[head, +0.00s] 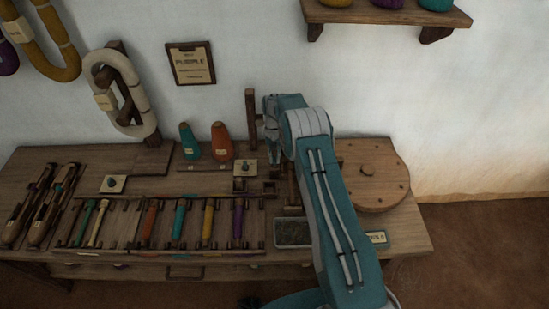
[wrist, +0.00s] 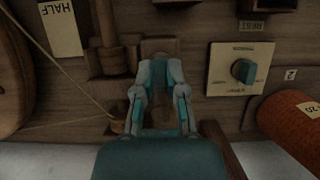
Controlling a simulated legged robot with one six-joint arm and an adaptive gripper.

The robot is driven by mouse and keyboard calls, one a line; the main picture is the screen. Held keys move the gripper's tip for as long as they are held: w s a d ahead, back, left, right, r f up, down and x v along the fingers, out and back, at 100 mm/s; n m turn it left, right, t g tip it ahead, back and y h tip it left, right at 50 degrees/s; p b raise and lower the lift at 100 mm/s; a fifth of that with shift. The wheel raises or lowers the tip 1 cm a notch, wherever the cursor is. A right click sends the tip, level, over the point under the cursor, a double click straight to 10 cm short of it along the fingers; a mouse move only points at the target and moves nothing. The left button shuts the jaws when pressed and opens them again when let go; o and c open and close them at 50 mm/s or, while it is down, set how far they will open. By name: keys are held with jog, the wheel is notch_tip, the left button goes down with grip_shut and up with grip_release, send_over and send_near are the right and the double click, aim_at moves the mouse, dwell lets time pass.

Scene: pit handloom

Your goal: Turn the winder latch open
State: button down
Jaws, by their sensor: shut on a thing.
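My gripper (head: 272,172) reaches down to the bench in front of the round wooden winder disc (head: 372,172), on its left side. In the wrist view my gripper (wrist: 158,68) has its two teal fingers closed around a small part at a brown wooden block (wrist: 159,46). That part, the winder latch by its place, is mostly hidden by the fingers, so its angle cannot be told. In the head view my arm and fingers cover the latch.
A cream plate with a teal knob (wrist: 243,71) sits beside my gripper; an orange cone (wrist: 297,122) stands near it. A wooden post (wrist: 107,40) and a thread (wrist: 55,72) are on the other side. A wall shelf (head: 387,14) hangs above.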

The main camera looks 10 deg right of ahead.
aim_at(273, 152)
jog(key=shift+w, duration=0.15)
jog(key=c, duration=0.7)
grip_release()
jog(key=v, duration=1.1)
jog(key=shift+w+r, duration=0.15)
jog(key=shift+r, duration=0.25)
